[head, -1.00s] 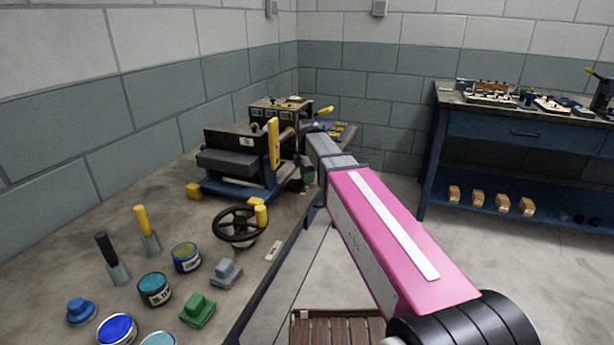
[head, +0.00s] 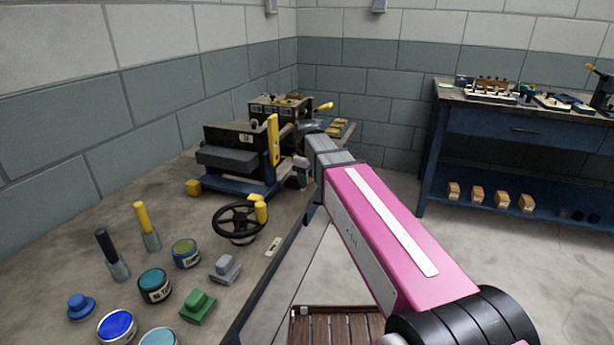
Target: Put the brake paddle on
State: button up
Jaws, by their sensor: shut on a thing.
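A machine (head: 232,158) with a dark body and blue base stands on the bench, with a yellow upright bar (head: 273,141) at its right end. A yellow-ended lever (head: 323,107), which looks like the brake paddle, sticks out just past my gripper, pointing up to the right. My gripper (head: 303,128) is at the machine's right side, small and dark in the head view. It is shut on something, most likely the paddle. My own wrist and the machine partly hide the fingertips and the contact.
A black handwheel (head: 240,219) with a yellow knob stands nearer on the bench (head: 70,235). Several paint tins, brushes, a green block (head: 198,307) and a grey block (head: 225,269) lie at the front left. A blue workbench (head: 500,125) stands right; open floor lies between.

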jog(key=m, duration=0.1)
jog(key=s+a+m, duration=0.1)
jog(key=m, duration=0.1)
jog(key=shift+s, duration=0.1)
jog(key=shift+s+a+m, duration=0.2)
jog(key=shift+a+m, duration=0.05)
jog(key=shift+m, duration=0.6)
jog(key=shift+s+a+m, duration=0.15)
jog(key=shift+a+m, duration=0.05)
jog(key=shift+m, duration=0.65)
jog(key=o, duration=0.9)
jog(key=shift+o, duration=0.2)
notch_tip(320, 180, up, 11)
jog(key=shift+s+f, duration=0.1)
